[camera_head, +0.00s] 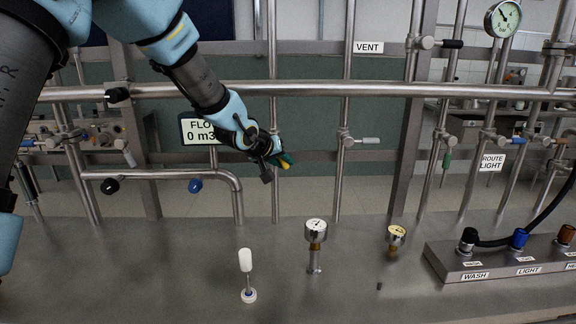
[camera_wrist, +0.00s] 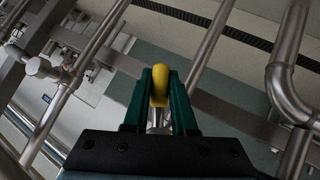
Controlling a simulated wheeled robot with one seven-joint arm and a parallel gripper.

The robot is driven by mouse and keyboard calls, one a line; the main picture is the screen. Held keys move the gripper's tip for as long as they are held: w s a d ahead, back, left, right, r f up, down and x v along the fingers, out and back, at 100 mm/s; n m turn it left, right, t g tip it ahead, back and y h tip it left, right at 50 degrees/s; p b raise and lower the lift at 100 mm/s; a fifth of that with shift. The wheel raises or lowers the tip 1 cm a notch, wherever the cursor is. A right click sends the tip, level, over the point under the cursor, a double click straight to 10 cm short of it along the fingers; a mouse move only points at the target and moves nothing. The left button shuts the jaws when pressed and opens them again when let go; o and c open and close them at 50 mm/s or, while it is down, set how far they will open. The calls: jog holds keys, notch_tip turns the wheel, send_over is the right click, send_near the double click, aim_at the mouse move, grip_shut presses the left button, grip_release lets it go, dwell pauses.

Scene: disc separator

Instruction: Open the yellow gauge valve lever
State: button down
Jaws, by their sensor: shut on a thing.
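The yellow lever (camera_wrist: 159,86) shows between the green fingers of my gripper (camera_wrist: 160,90) in the wrist view. My gripper is shut on it, with the lever's rounded end showing between the fingertips. A metal stem shows below the yellow part. In the head view my gripper (camera_head: 284,161) is at the vertical pipe left of centre, and a bit of the yellow lever (camera_head: 269,177) shows by the fingers. The valve body behind my wrist is mostly hidden, so the lever's angle to its pipe is hard to tell.
A flow display (camera_head: 200,130) is behind my wrist. A horizontal pipe (camera_head: 330,90) crosses above my gripper. A manifold block (camera_head: 445,262) is at right.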

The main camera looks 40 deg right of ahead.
jog(key=shift+w+a+f+m+t+y+b, duration=0.2)
jog(key=shift+f+m+t+y+b, duration=0.3)
jog(key=shift+b, duration=0.75)
jog(key=shift+w+a+r+m+t+y+b, duration=0.1)
jog(key=shift+w+a+m+t+y+b, duration=0.4)
jog(key=shift+b, duration=0.85)
jog(key=shift+w+a+r+m+t+y+b, duration=0.1)
jog(key=shift+a+y+b, duration=0.2)
jog(key=shift+y+b, duration=0.7)
jog(key=shift+h+b, duration=0.3)
jog(key=c, duration=0.7)
grip_release()
jog(key=shift+c, duration=0.2)
jog(key=b+v, duration=0.2)
jog(key=v, duration=0.8)
jog(key=shift+s+a+r, duration=0.15)
jog(key=shift+a+r, duration=0.05)
jog(key=shift+r, duration=0.1)
